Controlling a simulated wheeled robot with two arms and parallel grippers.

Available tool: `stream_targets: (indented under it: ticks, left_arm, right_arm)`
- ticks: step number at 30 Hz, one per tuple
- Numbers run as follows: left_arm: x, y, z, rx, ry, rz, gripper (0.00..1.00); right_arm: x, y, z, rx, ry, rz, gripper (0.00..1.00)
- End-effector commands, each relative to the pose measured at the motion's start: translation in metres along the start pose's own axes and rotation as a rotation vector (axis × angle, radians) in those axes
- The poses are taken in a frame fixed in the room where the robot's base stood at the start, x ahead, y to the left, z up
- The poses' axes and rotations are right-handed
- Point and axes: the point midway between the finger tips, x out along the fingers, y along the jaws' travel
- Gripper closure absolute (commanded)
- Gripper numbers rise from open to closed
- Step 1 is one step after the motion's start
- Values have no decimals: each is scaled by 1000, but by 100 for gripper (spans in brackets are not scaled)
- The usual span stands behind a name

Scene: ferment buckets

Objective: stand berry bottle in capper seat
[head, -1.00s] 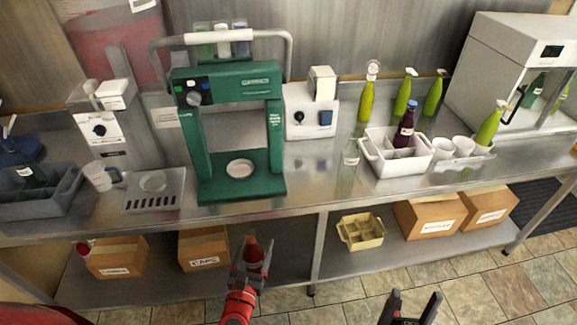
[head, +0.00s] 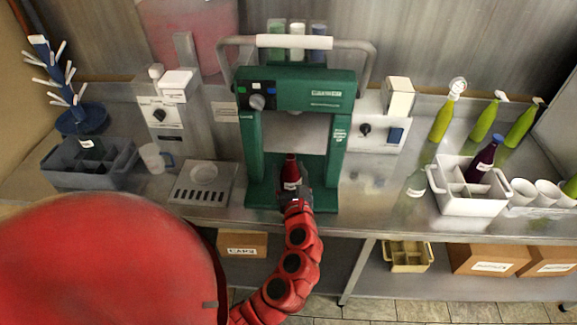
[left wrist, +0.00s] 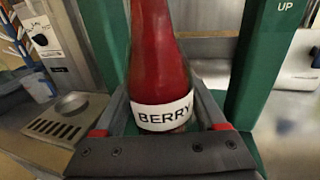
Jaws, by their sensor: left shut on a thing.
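The berry bottle (head: 291,172) is dark red with a white label, and its label reads BERRY in the left wrist view (left wrist: 162,113). My left gripper (head: 297,197) is shut on it low down, around the label. The bottle looks about upright between the posts of the green capper (head: 300,95). The capper's round seat is hidden behind the bottle and gripper, so I cannot tell whether the bottle's base touches it. My right gripper is not in view.
A metal drip tray (head: 203,184) and a mug (head: 153,158) stand left of the capper. My red arm covers the lower left.

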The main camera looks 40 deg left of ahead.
Motion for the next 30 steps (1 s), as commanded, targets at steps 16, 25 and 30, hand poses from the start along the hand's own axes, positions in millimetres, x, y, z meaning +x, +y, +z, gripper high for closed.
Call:
stream_targets:
  ticks: [16, 25, 30]
  left_arm:
    - [61, -16, -3, -5, -4, -2, 100]
    - [96, -26, -3, 2, -4, -3, 100]
    - [111, -30, -4, -2, -6, -5, 100]
  right_arm:
    - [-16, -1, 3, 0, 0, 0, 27]
    - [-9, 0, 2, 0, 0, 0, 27]
    - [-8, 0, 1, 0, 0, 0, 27]
